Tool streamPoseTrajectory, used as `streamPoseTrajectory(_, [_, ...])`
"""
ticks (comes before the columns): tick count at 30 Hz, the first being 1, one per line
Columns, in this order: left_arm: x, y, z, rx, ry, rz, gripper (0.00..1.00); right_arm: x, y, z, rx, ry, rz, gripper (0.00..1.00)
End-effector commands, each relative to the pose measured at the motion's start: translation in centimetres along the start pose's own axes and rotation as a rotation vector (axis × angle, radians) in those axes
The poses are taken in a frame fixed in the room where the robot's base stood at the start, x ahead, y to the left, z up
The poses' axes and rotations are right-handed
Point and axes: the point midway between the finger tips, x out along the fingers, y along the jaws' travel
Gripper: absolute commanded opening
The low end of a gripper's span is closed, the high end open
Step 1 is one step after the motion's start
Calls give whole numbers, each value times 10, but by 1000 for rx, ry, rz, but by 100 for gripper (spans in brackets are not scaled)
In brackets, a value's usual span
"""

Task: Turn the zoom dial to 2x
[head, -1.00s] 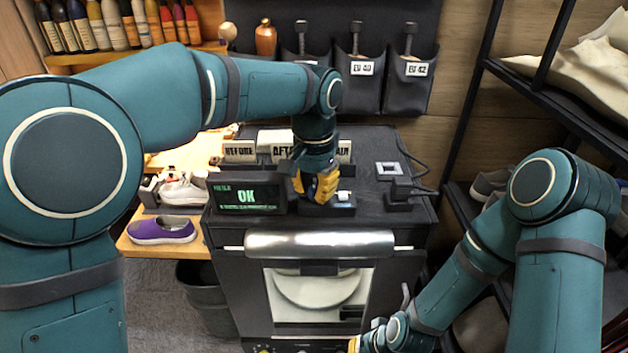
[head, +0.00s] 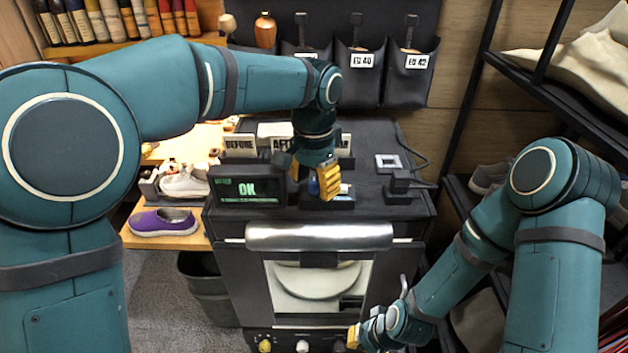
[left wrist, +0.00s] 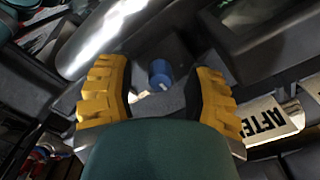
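A blue knob (head: 313,187), which looks like the zoom dial, stands on a small black box on top of the black cabinet. It also shows as a blue cylinder in the left wrist view (left wrist: 160,73). My left gripper (head: 314,180) is open above it, with one yellow finger on each side. In the left wrist view my left gripper (left wrist: 158,92) shows gaps between both fingers and the knob. Any mark or setting on the knob is too small to read. My right gripper (head: 353,338) is low by the cabinet's front, its fingers mostly hidden.
A display (head: 247,187) left of the knob reads OK in green. Label blocks (head: 240,146) stand behind. A pale grey square (head: 388,163) and black device with a cable lie right. The cabinet's front has a silver handle (head: 318,236) and knobs (head: 302,346) below. A purple shoe (head: 163,222) sits left.

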Motion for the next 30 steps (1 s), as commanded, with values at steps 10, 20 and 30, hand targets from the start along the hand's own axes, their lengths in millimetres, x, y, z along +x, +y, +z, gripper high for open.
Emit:
streamPoseTrajectory(10, [-4,0,0,0,1,-1,52,0,0,0,0,0,0,0])
streamPoseTrajectory(20, [-62,0,-1,-1,4,-1,52,0,0,0,0,0,0,0])
streamPoseTrajectory(30, [-113,0,-1,0,1,-1,52,0,0,0,0,0,0,0])
